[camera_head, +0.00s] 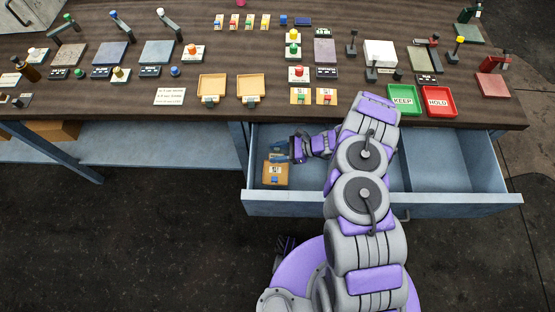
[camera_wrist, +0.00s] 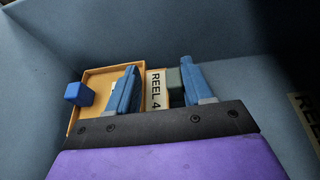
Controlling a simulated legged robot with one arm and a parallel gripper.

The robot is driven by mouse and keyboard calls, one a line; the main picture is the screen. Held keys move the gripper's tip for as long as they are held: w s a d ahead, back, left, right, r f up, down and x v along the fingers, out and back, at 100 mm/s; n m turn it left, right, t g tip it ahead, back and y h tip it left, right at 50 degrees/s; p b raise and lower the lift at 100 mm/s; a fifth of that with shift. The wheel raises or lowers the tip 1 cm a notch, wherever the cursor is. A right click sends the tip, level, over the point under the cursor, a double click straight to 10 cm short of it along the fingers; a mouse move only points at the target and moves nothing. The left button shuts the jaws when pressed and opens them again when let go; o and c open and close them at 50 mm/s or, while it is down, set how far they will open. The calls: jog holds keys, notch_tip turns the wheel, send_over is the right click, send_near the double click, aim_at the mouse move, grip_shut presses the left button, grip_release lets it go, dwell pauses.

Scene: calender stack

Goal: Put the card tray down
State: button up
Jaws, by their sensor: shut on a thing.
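The card tray (camera_head: 268,183) is a small tan tray in the left compartment of the open drawer (camera_head: 300,197). In the wrist view the tray (camera_wrist: 88,82) shows a raised rim, a blue block (camera_wrist: 77,94) and a white "REEL 4" label (camera_wrist: 155,90). A grey-green block (camera_wrist: 175,86), apparently its grip, is at the label's side. My gripper (camera_wrist: 163,86) has its two blue fingers on either side of the label and grey-green block, shut on the tray. I cannot tell whether the tray touches the drawer floor.
Drawer walls stand close around the gripper; a divider separates a right compartment (camera_head: 437,165). Above is the crowded worktable (camera_head: 130,112), with two empty tan trays (camera_head: 212,84) (camera_head: 250,85), a green KEEP tray (camera_head: 402,113) and a red HOLD tray (camera_head: 438,114).

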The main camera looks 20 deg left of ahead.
jog(key=shift+a+f, duration=0.2)
jog(key=shift+f, duration=0.5)
jog(key=shift+a+f, duration=0.2)
jog(key=shift+f, duration=0.5)
jog(key=shift+d+f+b, duration=0.15)
jog(key=shift+f+b, duration=0.15)
jog(key=shift+f, duration=0.45)
jog(key=shift+d+f+b, duration=0.1)
jog(key=shift+f+b, duration=0.15)
jog(key=shift+f, duration=0.45)
jog(key=o, duration=1)
jog(key=shift+a, duration=0.15)
jog(key=shift+o, duration=0.2)
jog(key=p+v, duration=0.2)
jog(key=v, duration=1)
